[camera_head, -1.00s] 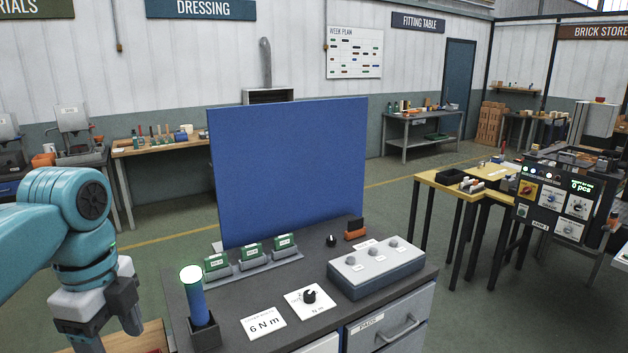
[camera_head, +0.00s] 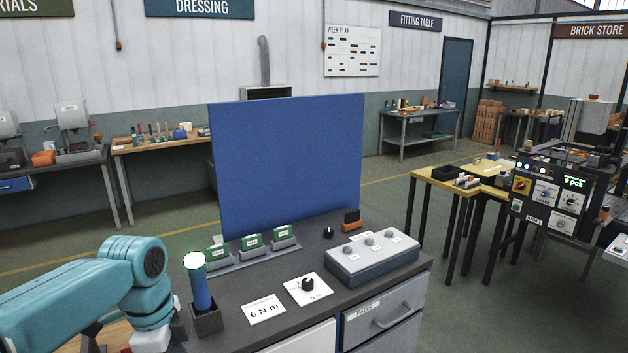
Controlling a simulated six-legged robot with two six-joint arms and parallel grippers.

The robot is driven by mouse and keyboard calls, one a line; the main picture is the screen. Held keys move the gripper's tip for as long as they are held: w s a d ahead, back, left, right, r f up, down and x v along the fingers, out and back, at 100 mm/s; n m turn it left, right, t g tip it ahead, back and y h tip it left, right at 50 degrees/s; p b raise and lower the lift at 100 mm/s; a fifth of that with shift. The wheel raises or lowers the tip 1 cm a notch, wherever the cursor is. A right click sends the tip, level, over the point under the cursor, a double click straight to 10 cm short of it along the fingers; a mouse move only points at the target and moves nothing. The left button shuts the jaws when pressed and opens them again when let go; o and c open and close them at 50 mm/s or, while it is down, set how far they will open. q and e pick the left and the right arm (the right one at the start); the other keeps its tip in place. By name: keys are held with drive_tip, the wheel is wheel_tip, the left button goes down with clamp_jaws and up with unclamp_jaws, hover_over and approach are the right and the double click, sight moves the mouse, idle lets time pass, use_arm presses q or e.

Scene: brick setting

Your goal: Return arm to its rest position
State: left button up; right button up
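My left arm comes in from the lower left, a teal arm with a white wrist part. Its gripper (camera_head: 166,339) is low beside the bench's left end, partly cut off by the bottom edge of the picture, and its fingertips are hidden. The blue tool with a glowing pale-green top (camera_head: 201,284) stands upright in a dark square holder (camera_head: 207,318) just to the right of the gripper. The gripper looks apart from it, but the gap is small. My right arm and gripper are not in view.
The dark bench (camera_head: 245,287) bears a "6 N m" card (camera_head: 264,309), a dial plate (camera_head: 307,289), a grey box with several knobs (camera_head: 372,262) and several green-labelled blocks (camera_head: 252,242). A blue panel (camera_head: 290,165) stands behind. Floor is open to the right of the bench.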

use_arm(q)
drive_tip(key=s+d+f+n+h+b, duration=0.1)
drive_tip(key=s+d+f+n, duration=0.15)
drive_tip(key=f, duration=0.65)
drive_tip(key=s+d+f+n+h, duration=0.1)
drive_tip(key=d+f+n, duration=0.2)
drive_tip(key=f, duration=0.7)
drive_tip(key=s+d+f+n+b, duration=0.1)
drive_tip(key=d+f+n, duration=0.15)
drive_tip(key=f, duration=0.65)
drive_tip(key=s+d+f+n+h+b, duration=0.1)
drive_tip(key=s+d+f+n, duration=0.1)
drive_tip(key=s+f+n, duration=0.8)
drive_tip(key=s+f, duration=0.2)
drive_tip(key=s, duration=0.4)
drive_tip(key=shift+d, duration=0.4)
drive_tip(key=shift+w, duration=0.15)
